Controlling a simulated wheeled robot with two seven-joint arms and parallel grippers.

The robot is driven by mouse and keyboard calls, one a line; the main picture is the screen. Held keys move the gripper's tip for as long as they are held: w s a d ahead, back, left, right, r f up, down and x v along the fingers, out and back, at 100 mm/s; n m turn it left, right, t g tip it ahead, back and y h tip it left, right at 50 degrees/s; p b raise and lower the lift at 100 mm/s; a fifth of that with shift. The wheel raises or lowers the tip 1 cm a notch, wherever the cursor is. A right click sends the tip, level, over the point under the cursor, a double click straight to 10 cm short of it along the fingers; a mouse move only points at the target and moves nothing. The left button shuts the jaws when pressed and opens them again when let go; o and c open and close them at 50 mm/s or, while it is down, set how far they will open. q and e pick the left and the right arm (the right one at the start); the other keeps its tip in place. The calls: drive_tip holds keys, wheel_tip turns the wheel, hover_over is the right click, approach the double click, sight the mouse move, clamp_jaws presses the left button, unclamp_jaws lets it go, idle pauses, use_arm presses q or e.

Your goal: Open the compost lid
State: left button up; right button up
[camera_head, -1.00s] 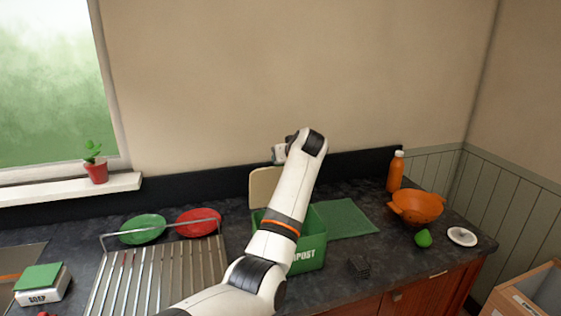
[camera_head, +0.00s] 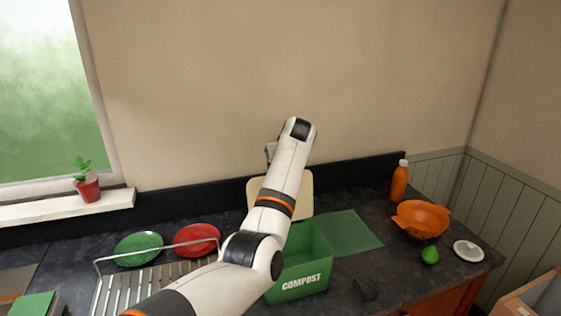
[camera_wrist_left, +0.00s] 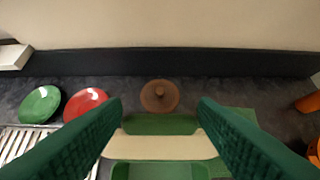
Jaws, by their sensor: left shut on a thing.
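The green compost bin (camera_head: 302,283) stands on the counter with its top open and its inside showing. Its cream lid (camera_head: 302,190) stands raised at the bin's back, partly hidden by my left arm. In the left wrist view the lid shows as a cream strip (camera_wrist_left: 160,147) between the fingers. My left gripper (camera_wrist_left: 160,103) is shut on the lid, with a green finger on each side; the exact contact is not clear. In the head view its hand is mostly hidden behind my arm. My right gripper is not in view.
A green plate (camera_head: 138,247), a red plate (camera_head: 197,239) and a dish rack (camera_head: 150,282) are left of the bin. A green mat (camera_head: 352,232), orange colander (camera_head: 422,218) and orange bottle (camera_head: 399,182) are right. A brown knobbed disc (camera_wrist_left: 159,96) lies near the wall.

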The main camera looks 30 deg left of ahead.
use_arm(q)
drive_tip(key=shift+r, duration=0.15)
drive_tip(key=o, duration=1.4)
drive_tip(key=shift+s+d, duration=0.1)
drive_tip(key=shift+d, duration=0.05)
drive_tip(key=shift+s+d, duration=0.1)
drive_tip(key=b+v, duration=0.6)
drive_tip(key=v, duration=0.6)
